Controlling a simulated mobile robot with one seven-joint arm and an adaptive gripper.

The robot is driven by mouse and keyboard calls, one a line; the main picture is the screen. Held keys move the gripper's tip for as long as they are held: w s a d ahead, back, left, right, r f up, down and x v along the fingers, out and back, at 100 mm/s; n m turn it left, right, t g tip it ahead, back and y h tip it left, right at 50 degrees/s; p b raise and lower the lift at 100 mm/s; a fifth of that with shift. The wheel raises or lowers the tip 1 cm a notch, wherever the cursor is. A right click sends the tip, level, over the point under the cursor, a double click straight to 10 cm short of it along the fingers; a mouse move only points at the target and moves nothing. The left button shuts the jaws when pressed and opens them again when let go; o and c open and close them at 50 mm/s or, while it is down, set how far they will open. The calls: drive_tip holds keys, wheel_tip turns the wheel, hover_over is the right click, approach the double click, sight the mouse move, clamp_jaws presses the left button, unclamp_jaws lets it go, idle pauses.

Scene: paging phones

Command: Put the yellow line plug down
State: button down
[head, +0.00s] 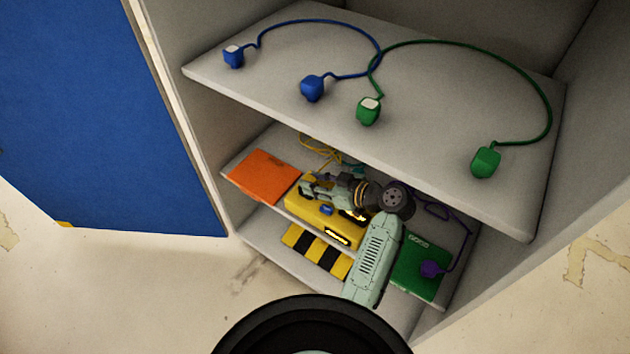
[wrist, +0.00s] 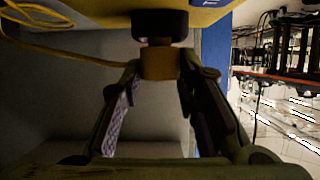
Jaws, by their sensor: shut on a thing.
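My gripper (wrist: 160,72) is shut on the yellow line plug (wrist: 160,64), which shows between the fingertips in the wrist view. A dark round part of it, or just beyond it, sits against a yellow surface; I cannot tell whether they touch. In the head view my gripper (head: 308,188) is over the left part of the yellow phone (head: 335,222) on the lower shelf, and the plug is hidden there. A yellow cord (wrist: 50,42) runs to the left in the wrist view; it also shows at the back of the shelf (head: 318,150).
An orange folder (head: 263,176) lies left of the phone. A green booklet (head: 420,266) with a purple plug (head: 431,269) is at right. A black-and-yellow striped patch (head: 316,250) is in front. The upper shelf (head: 290,105) overhangs, bearing blue and green corded plugs. A blue door (head: 105,110) stands open.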

drive_tip(key=shift+f+b, duration=0.3)
drive_tip(key=c, duration=1.2)
unclamp_jaws()
drive_tip(key=shift+r, duration=0.1)
drive_tip(key=shift+r+p, duration=0.45)
drive_tip(key=shift+p, duration=0.1)
drive_tip(key=b+v, duration=0.1)
drive_tip(key=v, duration=0.7)
drive_tip(key=b+v, duration=0.1)
drive_tip(key=v, duration=0.3)
drive_tip(key=shift+f+b, duration=0.3)
